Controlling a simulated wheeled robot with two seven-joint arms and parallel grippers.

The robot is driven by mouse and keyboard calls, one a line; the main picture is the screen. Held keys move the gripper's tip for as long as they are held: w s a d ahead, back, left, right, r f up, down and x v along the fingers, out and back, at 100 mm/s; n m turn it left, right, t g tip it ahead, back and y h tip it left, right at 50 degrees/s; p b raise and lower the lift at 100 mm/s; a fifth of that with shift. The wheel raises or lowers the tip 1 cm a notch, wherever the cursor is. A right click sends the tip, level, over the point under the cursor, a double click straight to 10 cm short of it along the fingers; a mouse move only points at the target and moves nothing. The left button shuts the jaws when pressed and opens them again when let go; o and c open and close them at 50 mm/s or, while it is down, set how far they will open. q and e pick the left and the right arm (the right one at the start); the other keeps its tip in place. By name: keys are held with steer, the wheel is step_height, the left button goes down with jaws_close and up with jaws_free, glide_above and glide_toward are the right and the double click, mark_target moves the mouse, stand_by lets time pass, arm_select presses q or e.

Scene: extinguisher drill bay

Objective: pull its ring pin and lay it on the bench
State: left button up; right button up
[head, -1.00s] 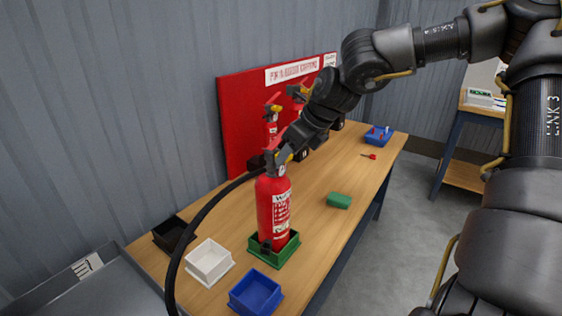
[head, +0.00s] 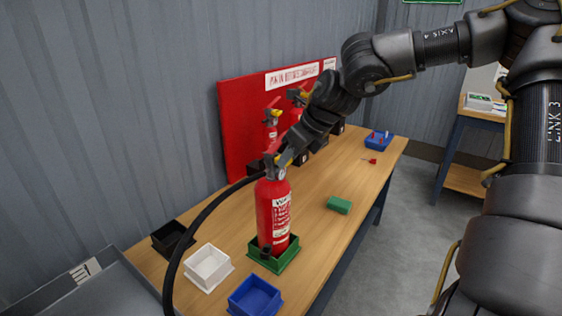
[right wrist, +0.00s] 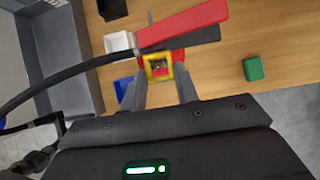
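The red fire extinguisher (head: 273,212) stands upright in a green tray (head: 284,263) on the wooden bench (head: 326,235). Its black hose curves away to the left. Its yellow ring (right wrist: 158,68) shows in the right wrist view below the red and dark levers (right wrist: 190,28). My right gripper (right wrist: 160,78) is at the extinguisher's head, its two fingers apart on either side of the ring. I cannot tell whether they touch it. In the head view the right gripper (head: 288,156) partly hides the extinguisher's top. My left gripper is not in view.
A white tray (head: 208,267), a blue tray (head: 255,297) and a black tray (head: 172,237) stand near the extinguisher. A green block (head: 339,205) lies to its right, with bare bench around it. More extinguishers (head: 272,123) stand before a red board (head: 238,124).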

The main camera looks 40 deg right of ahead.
steer(key=c, duration=0.3)
steer(key=shift+c, duration=0.2)
steer(key=shift+s, duration=0.15)
steer(key=shift+s+d+f+b, duration=0.15)
steer(key=shift+s+d, duration=0.1)
steer(key=shift+s, duration=0.5)
steer(key=shift+s+d+b, duration=0.15)
steer(key=shift+s+d, duration=0.05)
steer(key=shift+s, duration=0.55)
steer(key=shift+s+d+f, duration=0.1)
steer(key=shift+s+d, duration=0.1)
steer(key=shift+s, duration=0.3)
steer(key=shift+s+d+f, duration=0.1)
steer(key=shift+s+d, duration=0.05)
steer(key=shift+s, duration=0.35)
jaws_close()
steer(key=shift+s+d+f+b, duration=0.1)
steer(key=shift+s+d+b, duration=0.2)
steer(key=shift+s, duration=0.4)
steer(key=shift+s+d+f+b, duration=0.1)
steer(key=shift+s+d+b, duration=0.15)
steer(key=shift+s, duration=0.4)
